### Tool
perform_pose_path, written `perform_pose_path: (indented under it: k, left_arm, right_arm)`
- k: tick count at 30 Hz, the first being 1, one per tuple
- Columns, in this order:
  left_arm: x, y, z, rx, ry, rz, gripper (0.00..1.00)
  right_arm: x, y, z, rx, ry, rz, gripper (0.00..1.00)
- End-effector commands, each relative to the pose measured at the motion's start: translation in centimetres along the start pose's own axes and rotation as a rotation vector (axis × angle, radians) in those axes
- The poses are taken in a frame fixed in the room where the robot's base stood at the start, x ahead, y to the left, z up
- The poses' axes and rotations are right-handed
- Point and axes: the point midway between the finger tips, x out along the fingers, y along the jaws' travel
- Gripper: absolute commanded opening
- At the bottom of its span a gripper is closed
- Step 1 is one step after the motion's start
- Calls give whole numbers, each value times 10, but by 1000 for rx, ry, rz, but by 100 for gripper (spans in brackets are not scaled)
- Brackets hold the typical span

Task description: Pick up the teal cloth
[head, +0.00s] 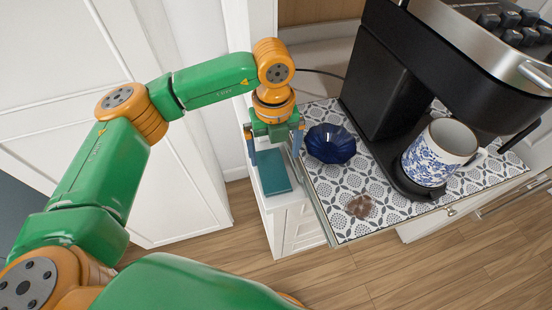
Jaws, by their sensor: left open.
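The teal cloth (274,180) is a flat folded rectangle on the narrow white counter strip, left of the patterned shelf. My left gripper (274,157) points down over it with its fingers spread, one on each side of the cloth's far part. The gripper body hides the cloth's far end. I cannot tell whether the fingers touch the cloth. My right gripper is out of view.
A dark blue fluted bowl (331,144) stands close to the right of my left gripper. A black coffee machine (383,75) holds a blue-and-white mug (433,160). A white cabinet panel (175,165) stands at left.

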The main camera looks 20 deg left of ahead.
Motion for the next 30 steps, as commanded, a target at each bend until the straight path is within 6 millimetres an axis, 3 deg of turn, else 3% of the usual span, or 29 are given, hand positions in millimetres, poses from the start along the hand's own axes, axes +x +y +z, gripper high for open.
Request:
perform_pose_path:
  k: [5,10,14,20,21,29,30]
  left_arm:
    - [12,4,2,-9,-7,17,100]
    - [41,9,-4,-5,-3,17,100]
    - [65,8,-3,-6,-4,13,100]
    - [70,7,-3,-4,-6,10,100]
    - [70,7,-3,-3,-6,10,97]
    - [70,7,-3,-3,-5,9,27]
    - [70,7,-3,-3,-5,9,27]
  right_arm:
    - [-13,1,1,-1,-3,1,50]
    - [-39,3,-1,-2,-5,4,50]
    - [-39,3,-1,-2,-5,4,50]
    - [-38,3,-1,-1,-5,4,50]
    - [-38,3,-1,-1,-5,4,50]
    - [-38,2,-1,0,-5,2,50]
    - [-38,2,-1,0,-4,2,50]
